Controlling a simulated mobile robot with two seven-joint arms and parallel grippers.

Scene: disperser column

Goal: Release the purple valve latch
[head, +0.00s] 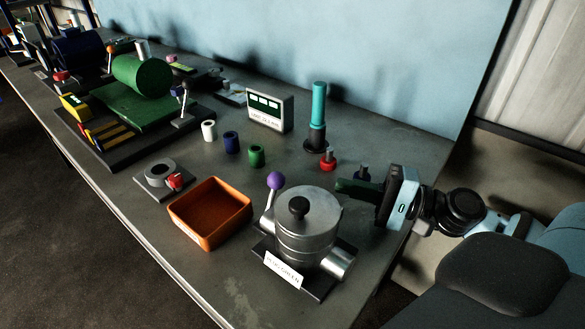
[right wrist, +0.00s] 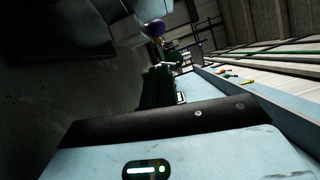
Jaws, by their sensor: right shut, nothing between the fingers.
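The purple valve latch (head: 275,180) is a round purple knob on a thin metal lever. It stands upright at the left side of a silver lidded pot (head: 311,238) with a black lid knob. The purple knob also shows in the right wrist view (right wrist: 153,28), near the top. My right gripper (head: 341,187) is shut and empty, just right of the pot, with its dark fingers pointing left. It is apart from the purple knob, with the pot's upper part between them. My left gripper is not in view.
An orange tray (head: 209,238) sits left of the pot. A red-knobbed part (head: 327,160) and a tall teal cylinder (head: 318,106) stand behind it. Small white, blue and green cylinders (head: 257,156) stand mid-table. The table's front strip is clear.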

